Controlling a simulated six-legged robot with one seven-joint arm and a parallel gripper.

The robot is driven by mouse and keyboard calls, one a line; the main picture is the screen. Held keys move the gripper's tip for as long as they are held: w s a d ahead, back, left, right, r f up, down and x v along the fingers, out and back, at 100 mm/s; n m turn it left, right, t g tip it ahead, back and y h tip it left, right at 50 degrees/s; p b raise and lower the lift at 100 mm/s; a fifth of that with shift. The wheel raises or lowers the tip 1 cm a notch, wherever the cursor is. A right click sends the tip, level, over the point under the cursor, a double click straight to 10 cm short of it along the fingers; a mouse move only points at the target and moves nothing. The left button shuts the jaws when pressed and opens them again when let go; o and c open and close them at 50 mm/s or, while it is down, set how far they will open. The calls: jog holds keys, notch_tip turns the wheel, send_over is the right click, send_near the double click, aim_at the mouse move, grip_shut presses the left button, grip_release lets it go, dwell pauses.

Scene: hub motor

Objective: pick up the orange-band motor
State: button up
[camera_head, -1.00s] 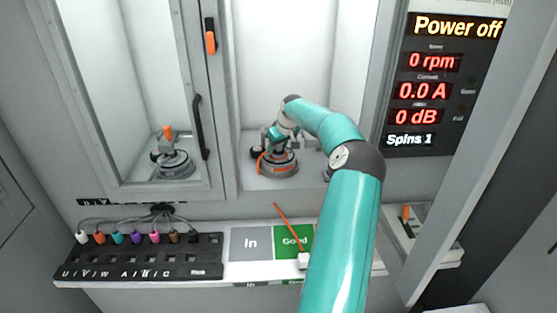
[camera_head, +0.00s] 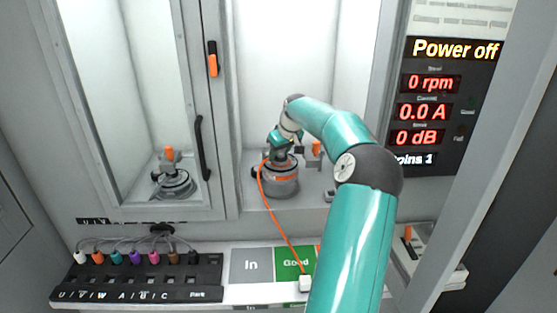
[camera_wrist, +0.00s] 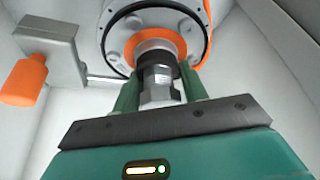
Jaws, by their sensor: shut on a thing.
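The orange-band motor (camera_head: 281,183) is a grey round body with an orange band, in the right-hand bay of the cabinet in the head view. My gripper (camera_head: 280,150) is above it and shut on its top. In the wrist view, the green fingers of my gripper (camera_wrist: 158,90) are on either side of the motor's dark and silver shaft. The motor's orange ring and grey flange (camera_wrist: 160,40) show beyond the fingers. An orange cable (camera_head: 283,232) runs from the motor down to a small white block (camera_head: 305,284). The motor's underside is hidden.
A grey fixture with an orange handle (camera_wrist: 22,80) stands beside the motor. Another fixture (camera_head: 173,184) sits behind the left door (camera_head: 205,150). A black connector strip (camera_head: 140,280) and the "In" (camera_head: 251,265) and "Good" (camera_head: 293,262) pads lie in front. A display panel (camera_head: 440,110) reads "Power off".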

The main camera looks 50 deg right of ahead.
jog(key=s+a+r, duration=0.4)
jog(key=s+a, duration=0.2)
jog(key=a, duration=0.1)
jog(key=shift+r, duration=0.35)
